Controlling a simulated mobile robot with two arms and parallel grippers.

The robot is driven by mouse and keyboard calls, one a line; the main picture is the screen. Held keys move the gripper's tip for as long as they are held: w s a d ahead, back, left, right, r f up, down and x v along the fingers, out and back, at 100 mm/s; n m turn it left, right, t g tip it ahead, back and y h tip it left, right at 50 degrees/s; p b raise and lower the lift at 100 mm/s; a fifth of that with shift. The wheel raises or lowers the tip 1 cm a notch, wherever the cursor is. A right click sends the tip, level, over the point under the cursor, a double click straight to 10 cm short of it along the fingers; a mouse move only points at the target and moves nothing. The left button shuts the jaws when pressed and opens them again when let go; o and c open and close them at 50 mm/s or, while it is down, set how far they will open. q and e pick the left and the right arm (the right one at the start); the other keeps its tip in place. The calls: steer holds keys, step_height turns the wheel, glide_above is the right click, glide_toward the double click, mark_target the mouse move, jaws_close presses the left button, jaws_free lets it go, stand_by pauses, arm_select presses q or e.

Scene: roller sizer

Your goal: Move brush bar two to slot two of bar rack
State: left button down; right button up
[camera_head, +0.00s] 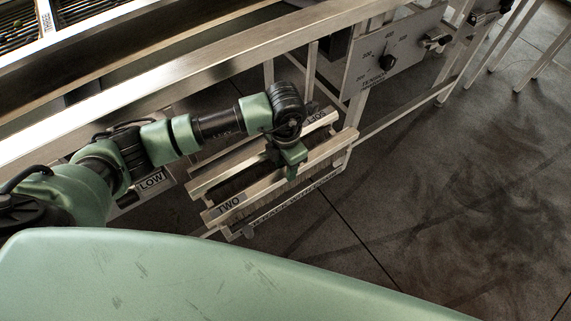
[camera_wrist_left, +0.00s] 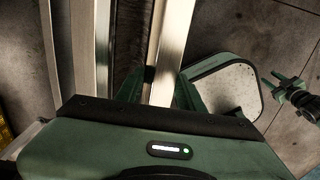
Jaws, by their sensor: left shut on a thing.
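Brush bar two (camera_head: 328,153) is a long pale metal bar with dark bristles beneath and a TWO label at its near-left end. My left gripper (camera_head: 290,166) is shut on it near the middle. The bar also shows between the fingers in the left wrist view (camera_wrist_left: 173,45). The bar rack (camera_head: 300,195) is a metal frame beside the machine, with lettering along its front. The bar lies at the rack's front side; whether it is seated or slightly raised I cannot tell. My right gripper (camera_wrist_left: 277,82) shows open and empty at the right of the left wrist view.
Another labelled bar (camera_head: 318,121) lies behind, parallel to bar two. The machine's long steel rail (camera_head: 190,85) runs behind my left arm. A panel with a dial (camera_head: 388,62) stands at upper right. The dark tiled floor (camera_head: 450,190) at right is clear.

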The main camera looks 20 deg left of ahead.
mark_target(285, 169)
arm_select(q)
steer(key=c, duration=0.8)
jaws_free()
step_height(285, 169, up, 8)
steer(key=shift+f+b, duration=0.1)
steer(key=shift+b, duration=0.2)
